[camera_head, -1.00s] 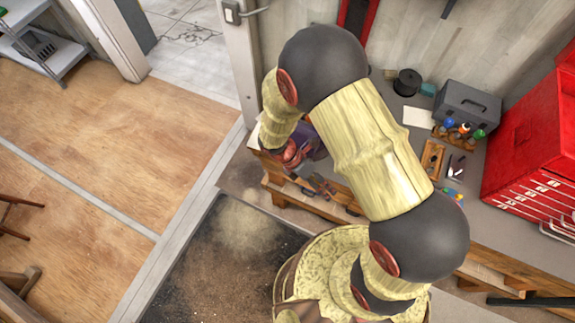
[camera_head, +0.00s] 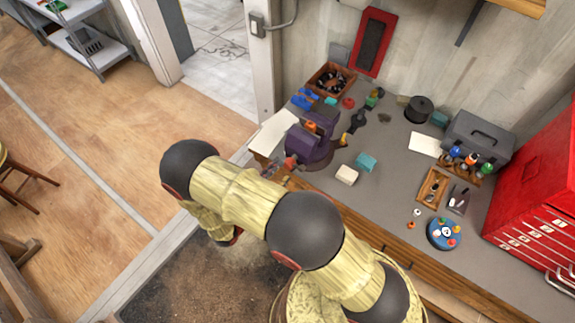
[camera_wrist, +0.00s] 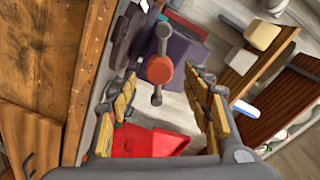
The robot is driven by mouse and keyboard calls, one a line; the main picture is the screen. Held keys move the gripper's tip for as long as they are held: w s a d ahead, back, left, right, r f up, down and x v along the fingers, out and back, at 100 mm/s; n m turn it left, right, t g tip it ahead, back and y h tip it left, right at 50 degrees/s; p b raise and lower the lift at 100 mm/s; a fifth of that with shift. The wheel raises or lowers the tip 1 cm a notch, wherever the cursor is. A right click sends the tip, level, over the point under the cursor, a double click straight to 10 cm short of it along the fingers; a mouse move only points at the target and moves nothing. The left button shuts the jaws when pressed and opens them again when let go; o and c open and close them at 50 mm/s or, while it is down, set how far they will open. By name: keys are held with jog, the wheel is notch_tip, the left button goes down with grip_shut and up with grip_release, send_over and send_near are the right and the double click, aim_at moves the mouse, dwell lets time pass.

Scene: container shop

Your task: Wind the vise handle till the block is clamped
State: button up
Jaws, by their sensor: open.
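The purple vise (camera_head: 322,150) stands near the left end of the grey workbench. An orange block (camera_head: 310,127) shows at its jaws; I cannot tell whether the jaws touch it. The vise handle (camera_head: 290,163) faces the bench's front edge. In the wrist view, the handle (camera_wrist: 162,40) is an upright grey bar crossing a red-orange hub, with the purple vise body (camera_wrist: 184,50) behind. My gripper (camera_wrist: 166,88) is open, its fingers left and right of the bar's lower end in the picture. Contact is not visible. In the head view my arm hides most of the gripper.
A cream block (camera_head: 346,175) and teal block (camera_head: 366,161) lie right of the vise. A brown bin (camera_head: 331,80) is behind it. A blue round tray (camera_head: 444,233) and red tool cabinet (camera_head: 540,180) are farther right. A doorpost (camera_head: 257,70) stands at the left.

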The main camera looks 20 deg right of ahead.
aim_at(287, 168)
jog(key=x, duration=0.5)
jog(key=shift+w+d+p, duration=0.15)
jog(key=shift+d+p, duration=0.2)
jog(key=shift+c, duration=1.2)
jog(key=c, duration=0.9)
